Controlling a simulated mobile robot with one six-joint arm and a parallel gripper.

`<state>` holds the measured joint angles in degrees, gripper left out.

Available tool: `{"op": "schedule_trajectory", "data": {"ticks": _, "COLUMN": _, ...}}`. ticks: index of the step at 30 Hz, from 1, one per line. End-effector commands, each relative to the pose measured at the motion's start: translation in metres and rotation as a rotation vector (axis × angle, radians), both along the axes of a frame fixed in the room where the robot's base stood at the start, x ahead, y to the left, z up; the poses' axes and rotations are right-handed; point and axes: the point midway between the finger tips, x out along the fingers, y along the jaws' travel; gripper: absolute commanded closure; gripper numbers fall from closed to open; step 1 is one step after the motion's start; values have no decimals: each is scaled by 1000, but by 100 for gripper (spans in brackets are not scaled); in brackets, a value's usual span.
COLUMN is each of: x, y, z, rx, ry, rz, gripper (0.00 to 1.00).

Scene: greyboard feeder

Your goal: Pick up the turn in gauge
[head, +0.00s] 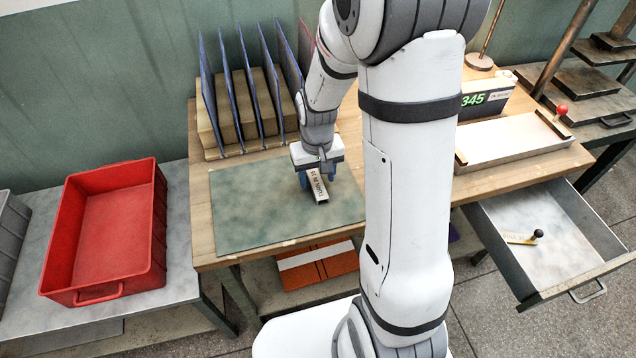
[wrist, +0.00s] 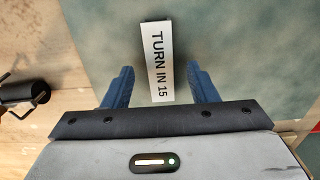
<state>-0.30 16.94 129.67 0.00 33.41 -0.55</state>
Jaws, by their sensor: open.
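The turn in gauge (wrist: 158,62) is a small bar with a white label reading "TURN IN 15". It lies on the green mat (head: 240,215) on the wooden bench. In the head view the gauge (head: 317,186) shows just below my gripper (head: 318,178). In the wrist view my gripper (wrist: 158,88) is open, with one blue finger on each side of the gauge's near end. A gap shows between each finger and the gauge. I cannot tell how high the fingertips are above the mat.
A rack with blue dividers (head: 240,90) stands behind the mat. A red bin (head: 105,230) is on the left table. A display reading 345 (head: 473,100) stands at back right. The mat's left part is clear.

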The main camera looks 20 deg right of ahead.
Motion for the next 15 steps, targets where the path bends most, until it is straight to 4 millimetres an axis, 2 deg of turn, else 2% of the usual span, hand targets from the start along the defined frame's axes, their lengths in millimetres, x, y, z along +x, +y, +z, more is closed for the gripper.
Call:
{"op": "schedule_trajectory", "data": {"ticks": 3, "x": 0, "y": 0, "z": -13, "rx": 0, "ry": 2, "rz": 0, "gripper": 47}}
{"op": "schedule_trajectory", "data": {"ticks": 11, "x": 0, "y": 1, "z": -16, "rx": 0, "ry": -1, "rz": 1, "gripper": 47}}
{"op": "schedule_trajectory", "data": {"ticks": 15, "x": 0, "y": 1, "z": -16, "rx": 0, "ry": -1, "rz": 1, "gripper": 57}}
